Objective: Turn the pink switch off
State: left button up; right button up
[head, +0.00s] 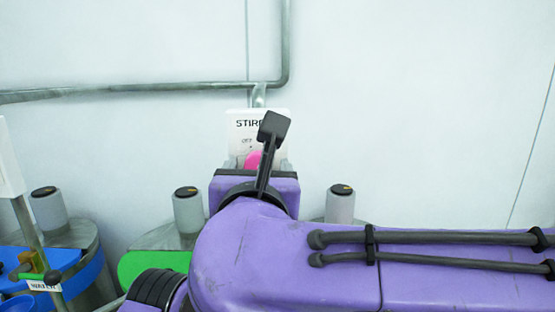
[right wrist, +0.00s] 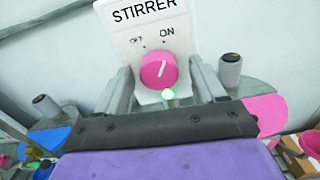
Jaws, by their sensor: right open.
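The pink switch (right wrist: 158,70) is a round knob on a white panel (right wrist: 128,42) marked STIRRER, OFF and ON. Its white mark tilts up and to the right, towards ON. My left gripper is not in view.
A metal pipe (head: 150,88) runs along the pale wall above the panel. Grey posts with black tops (head: 188,210) stand on drums either side of my right arm. A blue lid (head: 75,275) and a green one (head: 150,264) lie at lower left.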

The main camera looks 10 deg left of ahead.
jog(key=shift+s, duration=0.1)
jog(key=c, duration=1.1)
jog(key=shift+o, duration=0.2)
jog(key=shift+n, duration=0.3)
jog(key=n+p, duration=0.1)
jog(key=n, duration=1)
jog(key=shift+p, duration=0.3)
jog(key=shift+n, duration=0.3)
